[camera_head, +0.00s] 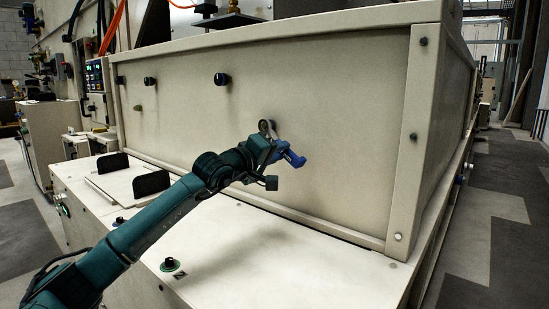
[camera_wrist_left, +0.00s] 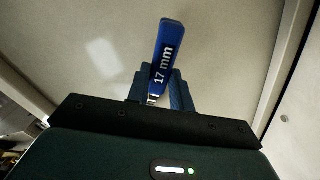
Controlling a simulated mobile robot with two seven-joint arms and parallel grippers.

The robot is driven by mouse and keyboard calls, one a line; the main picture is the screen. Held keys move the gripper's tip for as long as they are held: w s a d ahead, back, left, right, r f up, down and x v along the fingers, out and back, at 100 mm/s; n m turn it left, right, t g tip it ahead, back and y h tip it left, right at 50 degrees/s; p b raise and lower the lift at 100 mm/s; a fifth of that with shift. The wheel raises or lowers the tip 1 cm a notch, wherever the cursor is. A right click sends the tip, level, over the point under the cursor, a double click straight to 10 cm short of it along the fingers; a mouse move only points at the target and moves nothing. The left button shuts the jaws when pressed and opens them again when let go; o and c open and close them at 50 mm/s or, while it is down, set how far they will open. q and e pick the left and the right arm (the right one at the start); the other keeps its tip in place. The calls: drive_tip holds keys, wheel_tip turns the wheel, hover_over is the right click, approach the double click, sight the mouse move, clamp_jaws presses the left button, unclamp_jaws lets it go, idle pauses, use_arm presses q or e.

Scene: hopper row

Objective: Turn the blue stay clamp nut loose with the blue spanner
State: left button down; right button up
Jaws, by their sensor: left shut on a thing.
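My left gripper (camera_head: 274,149) reaches in from the left and is shut on the blue spanner (camera_head: 291,158) in front of the cream panel. The spanner's grey head (camera_head: 267,127) points up at the panel, and its blue handle end sticks out to the right of the gripper. In the left wrist view the blue handle (camera_wrist_left: 166,50), marked "17 mm", stands between the fingers (camera_wrist_left: 157,94). The blue stay clamp nut cannot be made out; I cannot tell whether the spanner's head is seated on it. My right gripper is not in view.
The cream panel (camera_head: 330,110) rises behind a pale ledge (camera_head: 265,255). Dark knobs (camera_head: 222,79) stick out of the panel at upper left. Two black upright plates (camera_head: 151,183) stand on the ledge at left, with a button (camera_head: 170,265) near its front. A floor aisle (camera_head: 497,210) is free at right.

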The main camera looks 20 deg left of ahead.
use_arm(q)
drive_tip(key=shift+a+r, duration=0.1)
drive_tip(key=shift+r, duration=0.1)
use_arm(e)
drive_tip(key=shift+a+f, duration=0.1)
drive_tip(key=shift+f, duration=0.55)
use_arm(q)
drive_tip(key=shift+s+d+r+n, duration=0.1)
drive_tip(key=shift+d+r+n, duration=0.1)
drive_tip(key=shift+r+n, duration=0.6)
drive_tip(key=shift+s+d+r+n, duration=0.15)
drive_tip(key=shift+r+n, duration=0.3)
drive_tip(key=shift+n, duration=0.55)
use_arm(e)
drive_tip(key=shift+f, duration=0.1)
use_arm(q)
drive_tip(key=shift+w, duration=0.1)
wheel_tip(320, 180, up, 3)
drive_tip(key=n+p, duration=0.1)
drive_tip(key=n, duration=0.2)
drive_tip(key=shift+d+f, duration=0.1)
drive_tip(key=shift+d, duration=0.05)
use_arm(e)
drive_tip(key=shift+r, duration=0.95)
